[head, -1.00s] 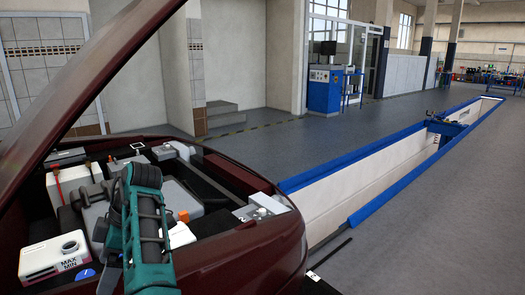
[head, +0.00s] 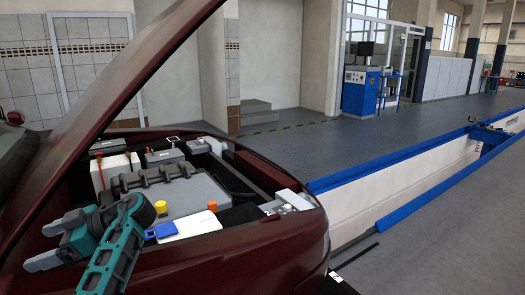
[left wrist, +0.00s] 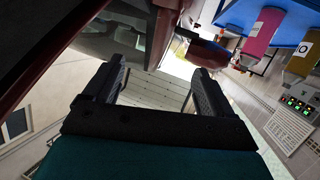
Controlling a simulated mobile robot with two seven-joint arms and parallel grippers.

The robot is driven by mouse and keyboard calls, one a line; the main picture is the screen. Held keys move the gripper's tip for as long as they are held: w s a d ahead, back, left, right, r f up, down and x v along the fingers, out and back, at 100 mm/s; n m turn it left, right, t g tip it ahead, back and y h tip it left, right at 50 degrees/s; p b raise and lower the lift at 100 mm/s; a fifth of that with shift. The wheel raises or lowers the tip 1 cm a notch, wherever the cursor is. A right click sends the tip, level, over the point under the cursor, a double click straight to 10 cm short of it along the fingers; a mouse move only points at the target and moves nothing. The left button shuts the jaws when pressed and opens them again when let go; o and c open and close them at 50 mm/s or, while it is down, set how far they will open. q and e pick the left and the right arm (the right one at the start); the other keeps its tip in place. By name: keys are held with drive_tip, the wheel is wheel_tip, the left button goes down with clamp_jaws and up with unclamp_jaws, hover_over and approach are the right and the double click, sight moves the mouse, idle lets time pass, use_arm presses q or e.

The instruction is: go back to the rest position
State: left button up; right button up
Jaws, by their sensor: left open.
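My left gripper (head: 37,247) shows at the lower left of the head view, pointing left at the front of the dark red car (head: 250,255). Its two grey fingers are apart with nothing between them. In the left wrist view its dark fingers (left wrist: 157,72) stand wide apart, with only pale tiled background between them. My teal left forearm hides part of the engine bay's front edge. My right gripper is not in view.
The raised hood (head: 125,75) slants over the open engine bay, whose grey engine cover (head: 185,195) is close to my arm. A blue-edged pit (head: 400,170) runs along the right. In the left wrist view a blue surface (left wrist: 280,20) carries a pink container (left wrist: 262,32).

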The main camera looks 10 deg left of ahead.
use_arm(q)
drive_tip(key=w+d+f+m+t+h, duration=0.1)
drive_tip(key=w+f+m+t+h, duration=0.25)
drive_tip(key=w+m+t, duration=1.25)
drive_tip(key=w+d+r+m+t+h, duration=0.7)
drive_tip(key=w+d+m+t+h, duration=0.15)
drive_tip(key=d+m, duration=0.3)
drive_tip(key=s+d+f+g+h+b, duration=0.1)
drive_tip(key=s+d+f, duration=0.35)
drive_tip(key=f, duration=0.35)
drive_tip(key=s+d+f+g+h+b, duration=0.1)
drive_tip(key=s+d+f+g, duration=0.15)
drive_tip(key=s+f, duration=0.45)
drive_tip(key=s+d+f+g+b, duration=0.1)
drive_tip(key=s+d+f, duration=0.3)
drive_tip(key=f, duration=0.5)
drive_tip(key=s+d+f+g, duration=0.1)
drive_tip(key=s+d+f, duration=0.1)
drive_tip(key=s, duration=0.5)
drive_tip(key=s+d+f+g+h+b, duration=0.1)
drive_tip(key=s+d+f, duration=0.1)
drive_tip(key=s+f, duration=0.3)
drive_tip(key=s+d+f+g, duration=0.1)
drive_tip(key=s+d+f, duration=0.2)
drive_tip(key=s, duration=0.7)
drive_tip(key=shift+f+n+h, duration=0.3)
drive_tip(key=shift+f+n, duration=0.05)
drive_tip(key=shift+f, duration=0.05)
